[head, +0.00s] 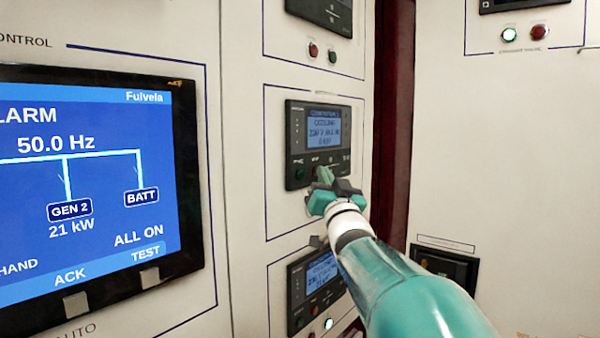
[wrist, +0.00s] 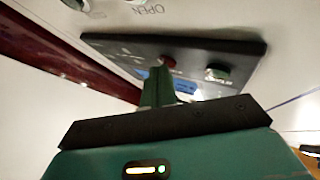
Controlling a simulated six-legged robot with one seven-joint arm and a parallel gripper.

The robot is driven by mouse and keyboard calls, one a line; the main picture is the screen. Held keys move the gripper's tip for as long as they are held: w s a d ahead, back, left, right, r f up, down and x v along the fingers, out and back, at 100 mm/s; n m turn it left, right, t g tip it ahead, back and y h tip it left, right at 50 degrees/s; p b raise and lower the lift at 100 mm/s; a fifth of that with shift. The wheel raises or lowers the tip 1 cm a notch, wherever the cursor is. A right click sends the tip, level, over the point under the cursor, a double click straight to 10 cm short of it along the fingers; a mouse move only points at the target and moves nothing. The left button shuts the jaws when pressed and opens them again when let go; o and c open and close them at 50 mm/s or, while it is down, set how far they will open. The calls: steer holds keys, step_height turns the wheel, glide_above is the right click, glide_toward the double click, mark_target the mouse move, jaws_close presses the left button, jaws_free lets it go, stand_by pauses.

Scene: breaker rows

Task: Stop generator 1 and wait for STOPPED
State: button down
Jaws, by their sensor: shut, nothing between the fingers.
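The generator controller (head: 291,125) in the middle of the cabinet column is a dark unit with a small lit blue screen (head: 325,130). The screen heading looks like "GENERATOR 1" and the line below like "COOLDOWN"; the rest is blurred. My gripper (head: 324,176) is shut and empty at the controller's lower button row, hiding part of it. In the wrist view the controller (wrist: 225,50) lies beyond my fingers (wrist: 158,88). A red button (wrist: 167,62) shows just past the fingertips; I cannot tell if they touch. A green button (wrist: 217,72) is to its right.
A similar controller (head: 295,295) sits below, another (head: 325,12) above. A large screen (head: 90,170) at left shows GEN 2 at 21 kW and BATT. A dark red strip (head: 392,130) and a pale panel (head: 500,150) stand at right.

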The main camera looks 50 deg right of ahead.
stand_by(0.4)
steer(key=shift+s, duration=0.75)
steer(key=shift+s, duration=0.1)
steer(key=shift+s+d, duration=0.15)
steer(key=shift+s, duration=1.05)
steer(key=shift+s+d, duration=0.15)
steer(key=shift+s, duration=1.05)
